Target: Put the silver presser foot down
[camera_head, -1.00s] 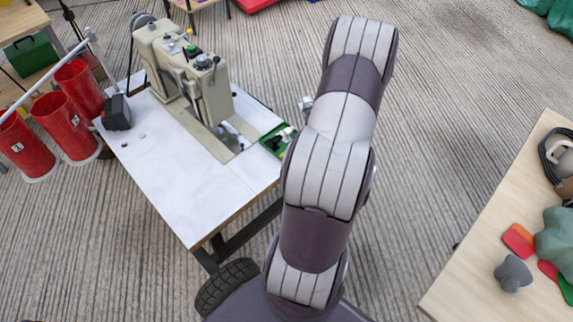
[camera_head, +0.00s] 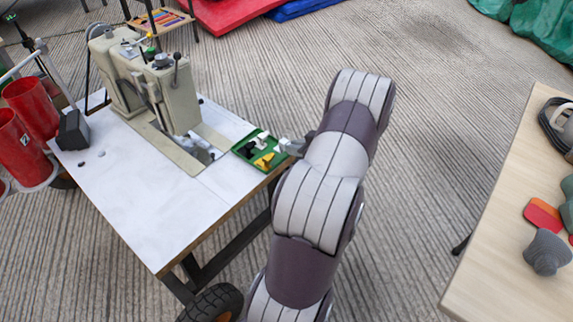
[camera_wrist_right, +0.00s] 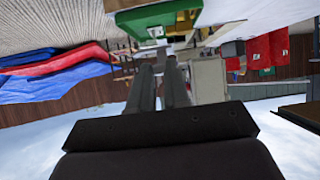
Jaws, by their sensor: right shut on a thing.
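My right gripper (camera_head: 287,147) is at the right edge of the green tray (camera_head: 243,151) on the sewing machine table, partly hidden by my arm. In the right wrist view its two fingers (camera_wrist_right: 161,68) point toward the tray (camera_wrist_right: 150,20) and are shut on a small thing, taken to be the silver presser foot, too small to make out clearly. White, black and yellow pieces (camera_head: 264,160) lie in the tray. The beige sewing machine (camera_head: 172,95) stands left of the tray. My left gripper is not in view.
The white sewing table (camera_head: 150,200) is mostly bare at the front, with a black box (camera_head: 73,130) at its left. Red buckets (camera_head: 22,145) stand beyond its left edge. A wooden table (camera_head: 490,260) with a grey lump (camera_head: 547,252) is at the right.

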